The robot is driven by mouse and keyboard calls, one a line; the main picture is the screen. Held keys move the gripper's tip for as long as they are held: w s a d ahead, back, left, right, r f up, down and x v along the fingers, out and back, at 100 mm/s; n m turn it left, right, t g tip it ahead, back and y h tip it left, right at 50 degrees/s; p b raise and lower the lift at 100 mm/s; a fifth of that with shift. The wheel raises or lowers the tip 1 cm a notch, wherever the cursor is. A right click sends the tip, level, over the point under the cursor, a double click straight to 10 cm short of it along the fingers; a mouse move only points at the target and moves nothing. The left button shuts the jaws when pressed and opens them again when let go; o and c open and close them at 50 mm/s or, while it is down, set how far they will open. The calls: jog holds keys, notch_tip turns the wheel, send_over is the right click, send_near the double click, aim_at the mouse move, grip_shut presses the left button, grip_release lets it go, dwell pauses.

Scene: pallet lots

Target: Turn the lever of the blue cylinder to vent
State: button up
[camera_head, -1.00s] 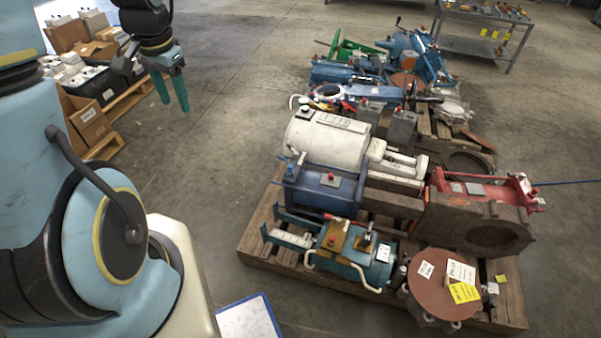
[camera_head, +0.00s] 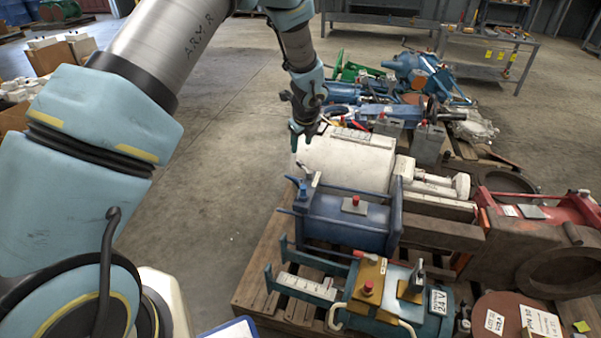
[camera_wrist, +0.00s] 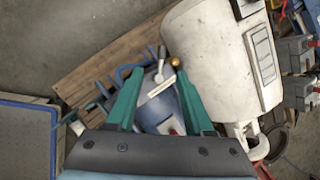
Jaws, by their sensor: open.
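The blue cylinder (camera_head: 345,222) lies on the pallet, in front of a large white cylinder. It has a red button (camera_head: 355,199) on top and small blue and pale lever-like parts (camera_head: 309,183) at its left end. My gripper (camera_head: 300,148) is above and behind that end, apart from it. In the wrist view, the open teal fingers (camera_wrist: 160,76) frame the blue cylinder (camera_wrist: 157,113), which bears a white label. A pale handle and a brass knob (camera_wrist: 175,62) show just beyond the fingertips. The lever's exact setting is too small to tell.
The white cylinder (camera_head: 345,160) stands close under my gripper. A teal cylinder (camera_head: 395,287) with yellow brackets lies at the front, and a red machine (camera_head: 540,215) is at the right. More blue equipment lies behind.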

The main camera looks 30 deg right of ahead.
aim_at(300, 163)
jog(key=x, duration=0.3)
jog(key=b+x, duration=0.1)
jog(key=x, duration=0.7)
jog(key=shift+s+d+f, duration=0.15)
jog(key=shift+s+d, duration=0.1)
jog(key=shift+d, duration=0.05)
jog(key=shift+c, duration=0.3)
grip_shut()
dwell(0.6)
